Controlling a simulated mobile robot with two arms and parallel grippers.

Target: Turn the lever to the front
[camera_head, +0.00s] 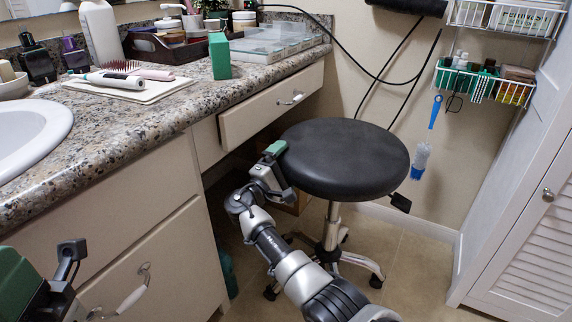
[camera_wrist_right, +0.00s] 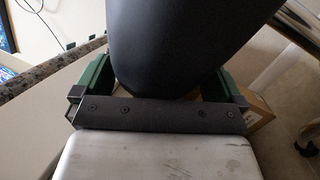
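The stool has a round black seat (camera_head: 345,158) on a chrome column. A small black paddle, which looks like its lever (camera_head: 400,202), sticks out below the seat's right side. My right gripper (camera_head: 277,168) is at the seat's left edge, on the opposite side from the lever. In the right wrist view its green fingers (camera_wrist_right: 155,85) are wide apart, with the black seat (camera_wrist_right: 180,40) showing between and beyond them; I cannot tell whether they touch it. The lever does not show there. My left gripper (camera_head: 45,270) is partly cut off at the lower left.
A granite counter (camera_head: 130,115) with a sink and toiletries runs along the left. A drawer (camera_head: 270,105) below it stands slightly open beside the stool. Wire baskets (camera_head: 485,85) hang at the right, with a blue brush (camera_head: 428,140) below. A louvred door (camera_head: 530,250) bounds the right.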

